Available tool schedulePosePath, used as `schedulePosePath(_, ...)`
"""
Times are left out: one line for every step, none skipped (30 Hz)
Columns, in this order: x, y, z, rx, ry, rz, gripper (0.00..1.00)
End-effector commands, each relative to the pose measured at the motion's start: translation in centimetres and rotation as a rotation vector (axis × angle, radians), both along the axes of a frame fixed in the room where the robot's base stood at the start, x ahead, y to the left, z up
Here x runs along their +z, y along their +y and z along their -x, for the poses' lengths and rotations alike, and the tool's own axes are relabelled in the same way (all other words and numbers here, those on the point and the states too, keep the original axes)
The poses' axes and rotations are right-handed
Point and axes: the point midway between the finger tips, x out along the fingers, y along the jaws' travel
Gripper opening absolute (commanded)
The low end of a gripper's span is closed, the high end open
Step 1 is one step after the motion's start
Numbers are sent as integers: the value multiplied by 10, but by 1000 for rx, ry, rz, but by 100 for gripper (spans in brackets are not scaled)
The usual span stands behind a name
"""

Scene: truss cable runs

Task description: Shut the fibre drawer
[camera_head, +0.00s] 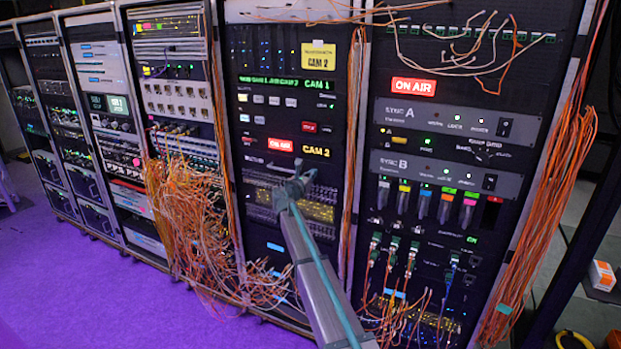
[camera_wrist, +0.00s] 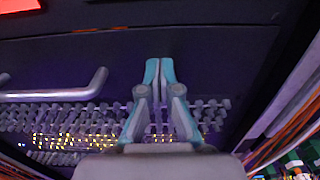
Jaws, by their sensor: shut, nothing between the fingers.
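The fibre drawer seems to be the dark front panel (camera_wrist: 105,62) in the wrist view, with a grey bar handle (camera_wrist: 55,95) on its left part. How far the drawer stands out cannot be told. My gripper (camera_wrist: 160,64) is shut and empty, with its teal fingertips in front of the dark panel, right of the handle. Whether they touch the panel is unclear. In the head view my gripper (camera_head: 298,168) is at the middle rack, below the red ON AIR sign (camera_head: 280,144), and hides part of the panel there.
Rows of connectors with yellow lights (camera_wrist: 75,141) lie below the panel. Orange cables hang in a tangle (camera_head: 190,215) left of my arm and in a bundle (camera_head: 545,215) at the right rack edge. The purple floor (camera_head: 100,290) is clear at the left front.

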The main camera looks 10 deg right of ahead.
Motion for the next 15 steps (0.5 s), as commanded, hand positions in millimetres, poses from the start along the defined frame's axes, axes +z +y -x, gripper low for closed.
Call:
schedulePosePath(2,-1,-3,2,-2,3,0)
schedulePosePath(2,-1,-4,2,-2,3,0)
schedulePosePath(2,-2,-4,2,-2,3,0)
schedulePosePath(2,-2,-4,2,-2,3,0)
schedulePosePath(3,-2,-4,2,-2,3,0)
schedulePosePath(3,-2,-4,2,-3,3,0)
schedulePosePath(3,-2,-5,2,-3,3,0)
schedulePosePath(3,-2,-5,2,-3,3,0)
schedulePosePath(3,-2,-5,2,-3,3,0)
schedulePosePath(3,-2,-5,2,-3,3,0)
schedulePosePath(3,-2,-5,2,-3,4,0)
schedulePosePath(4,-2,-5,2,-3,4,0)
schedulePosePath(4,-2,-5,2,-3,4,0)
schedulePosePath(4,-1,-4,2,-3,4,0)
schedulePosePath(4,0,-2,2,-3,4,0)
